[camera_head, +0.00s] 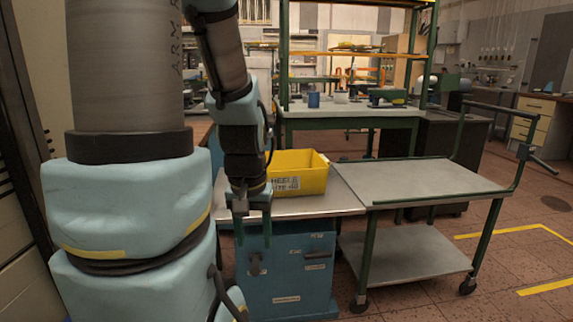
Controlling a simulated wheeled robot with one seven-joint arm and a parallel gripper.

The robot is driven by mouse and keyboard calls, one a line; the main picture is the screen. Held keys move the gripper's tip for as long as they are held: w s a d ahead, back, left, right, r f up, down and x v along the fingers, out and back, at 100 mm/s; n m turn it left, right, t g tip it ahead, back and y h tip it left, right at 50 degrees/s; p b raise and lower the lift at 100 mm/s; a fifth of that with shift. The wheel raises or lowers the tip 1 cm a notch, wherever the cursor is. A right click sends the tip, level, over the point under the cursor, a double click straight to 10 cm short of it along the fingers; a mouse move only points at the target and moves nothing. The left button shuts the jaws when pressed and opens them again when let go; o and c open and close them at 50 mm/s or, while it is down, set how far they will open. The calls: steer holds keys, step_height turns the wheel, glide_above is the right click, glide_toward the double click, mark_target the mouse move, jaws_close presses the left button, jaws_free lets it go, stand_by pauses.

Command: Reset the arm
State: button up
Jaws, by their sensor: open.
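My gripper (252,228) hangs at the end of my arm, left of the picture's middle, with its fingers pointing down. Its two dark green fingers stand apart with nothing between them. It is in front of the blue cabinet (310,262) and near the front edge of its grey top (318,205). A yellow bin (308,182) with a partly hidden label stands on that top, just behind and to the right of my gripper. My arm covers the bin's left part. The inside of the bin is mostly hidden.
A green-framed trolley (425,182) with a bare upper shelf stands right of the cabinet. A drawer bench (533,118) is at the far right. The tiled floor at the lower right is free, with yellow lines.

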step_height(320, 180, up, 15)
steer(key=p, duration=1.3)
steer(key=shift+r, duration=0.15)
